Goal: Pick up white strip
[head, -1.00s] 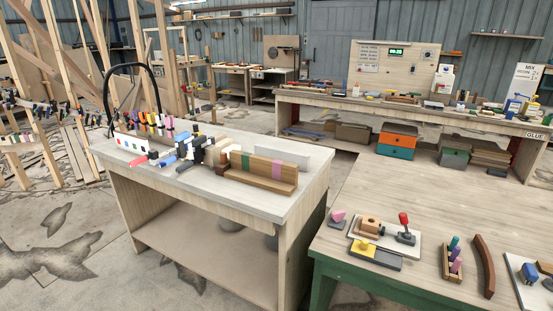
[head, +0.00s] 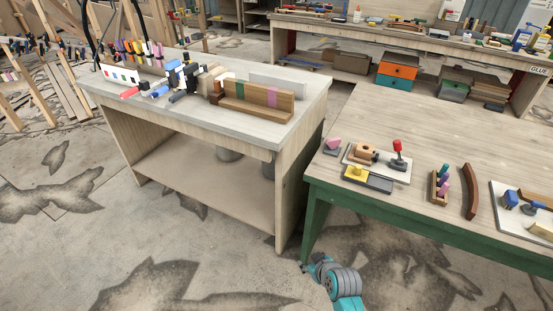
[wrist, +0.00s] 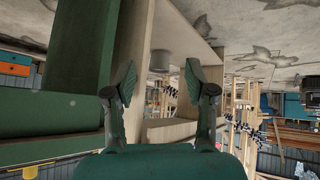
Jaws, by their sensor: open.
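A white board with coloured squares (head: 119,74) stands at the left end of the same bench; I cannot tell for certain which piece is the white strip. My gripper (wrist: 160,82) is open and empty in the wrist view, with table legs and a lower shelf beyond its fingers. In the head view part of my arm (head: 340,281) shows low, below the bench tops. No white strip can be made out in the wrist view.
Clamps (head: 178,77) crowd the left bench beside the stand. A green-framed table (head: 410,130) stands at right, holding a red-handled clamp fixture (head: 398,160) and a curved brown piece (head: 470,190). Stained floor (head: 200,250) is open in front.

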